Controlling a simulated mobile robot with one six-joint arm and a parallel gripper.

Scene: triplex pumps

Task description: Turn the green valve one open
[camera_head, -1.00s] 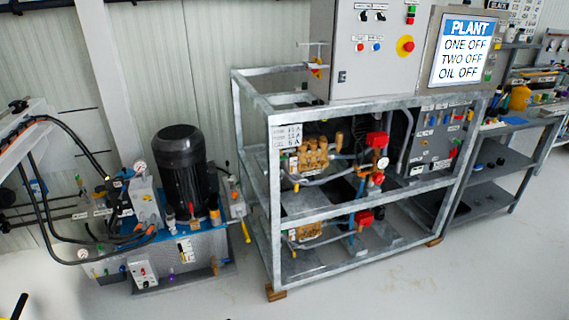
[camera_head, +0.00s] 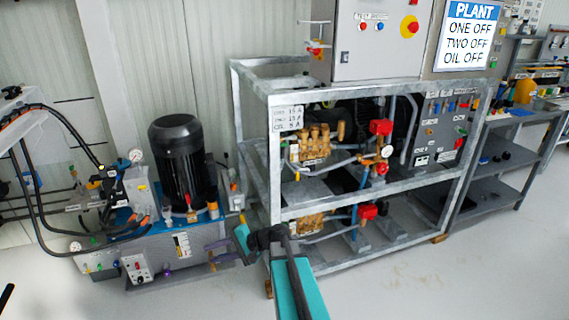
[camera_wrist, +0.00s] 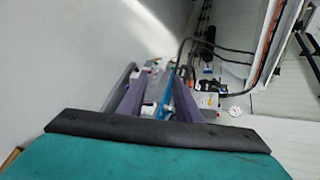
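I cannot pick out green valve one for certain. Small fittings and a blue edge show beyond the fingers, too small to name.
A grey steel frame (camera_head: 262,190) with two pump levels stands right of the hydraulic unit. A control cabinet (camera_head: 376,50) and a display reading ONE OFF, TWO OFF, OIL OFF (camera_head: 468,38) sit above it. Black hoses (camera_head: 40,190) hang at left. The front floor is clear.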

